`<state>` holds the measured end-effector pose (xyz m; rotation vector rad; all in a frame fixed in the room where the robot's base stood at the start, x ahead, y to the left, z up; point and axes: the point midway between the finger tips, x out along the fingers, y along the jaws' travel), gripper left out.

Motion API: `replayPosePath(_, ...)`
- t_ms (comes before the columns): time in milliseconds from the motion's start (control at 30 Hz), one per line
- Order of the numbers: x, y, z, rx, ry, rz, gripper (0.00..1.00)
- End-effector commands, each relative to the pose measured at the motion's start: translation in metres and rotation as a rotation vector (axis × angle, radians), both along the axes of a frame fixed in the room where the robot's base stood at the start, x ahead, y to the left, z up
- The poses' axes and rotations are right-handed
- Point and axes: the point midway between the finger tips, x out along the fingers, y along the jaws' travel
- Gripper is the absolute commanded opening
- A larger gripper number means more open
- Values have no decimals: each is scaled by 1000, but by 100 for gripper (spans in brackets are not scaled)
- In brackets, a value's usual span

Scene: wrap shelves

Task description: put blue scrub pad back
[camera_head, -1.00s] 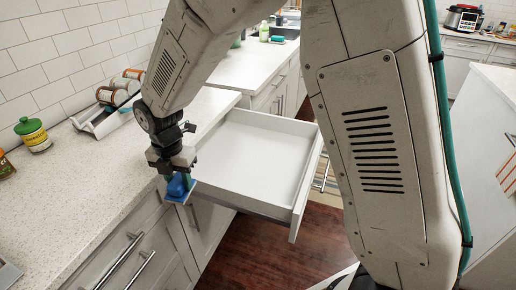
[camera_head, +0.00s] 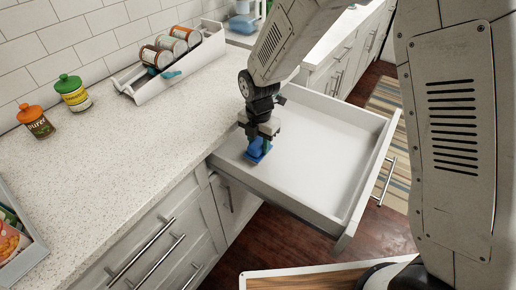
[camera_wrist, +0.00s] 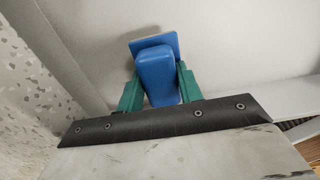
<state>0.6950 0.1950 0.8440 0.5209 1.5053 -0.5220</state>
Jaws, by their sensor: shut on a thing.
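The blue scrub pad (camera_head: 257,149) has a blue block handle on a flat blue base. My gripper (camera_head: 261,139) is shut on its handle and points down into the open white drawer (camera_head: 322,160), near the drawer's left side by the counter. In the wrist view the green fingers of my gripper (camera_wrist: 157,92) clasp both sides of the pad (camera_wrist: 155,72), with the drawer's white surface behind it. I cannot tell whether the pad touches the drawer floor. The rest of the drawer looks empty.
The speckled counter (camera_head: 120,150) runs along the left. A white rack (camera_head: 180,70) with several cans stands at the back, and green-lidded (camera_head: 73,93) and orange-lidded jars (camera_head: 36,121) are near the wall. A tray (camera_head: 18,245) sits at lower left.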

Motion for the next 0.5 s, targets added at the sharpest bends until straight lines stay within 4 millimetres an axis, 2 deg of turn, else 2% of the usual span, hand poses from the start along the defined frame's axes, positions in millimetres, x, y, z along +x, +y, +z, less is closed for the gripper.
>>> replayPosePath(100,-1,0,-19,-1,3,0,15)
replayPosePath(167,-1,0,-25,-1,2,1,15)
replayPosePath(500,-1,2,-28,-1,1,3,15)
